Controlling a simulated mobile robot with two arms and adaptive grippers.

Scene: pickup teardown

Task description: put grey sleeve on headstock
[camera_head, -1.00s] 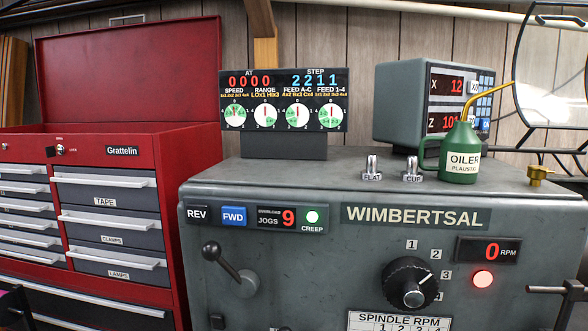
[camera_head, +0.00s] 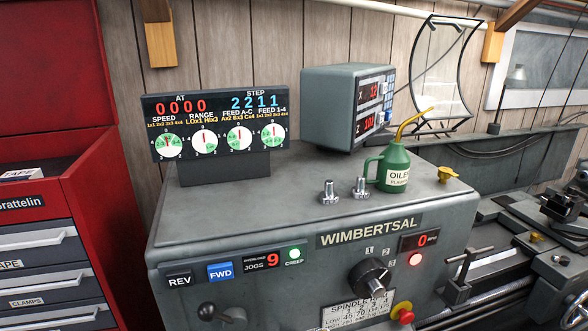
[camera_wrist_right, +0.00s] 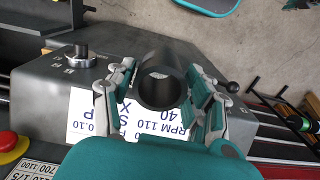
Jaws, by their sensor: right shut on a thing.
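The grey headstock (camera_head: 225,218), marked WIMBERTSAL, fills the lower middle of the head view. Its flat top carries two short silver posts (camera_head: 329,193) (camera_head: 361,188), side by side near the front edge. My right gripper (camera_wrist_right: 162,88) shows in the right wrist view, shut on a dark grey hollow sleeve (camera_wrist_right: 168,50). The sleeve's open end faces the camera, with a finger on each side. Behind it are the headstock's labelled front and a knob (camera_wrist_right: 82,55). Neither gripper shows in the head view. The sleeve's far end is hidden.
A green oiler (camera_head: 393,168) stands just right of the posts. A dial display (camera_head: 218,126) and a grey readout box (camera_head: 340,100) stand at the back. The top's left front is clear. A red tool chest (camera_head: 100,190) is at left, lathe parts at right.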

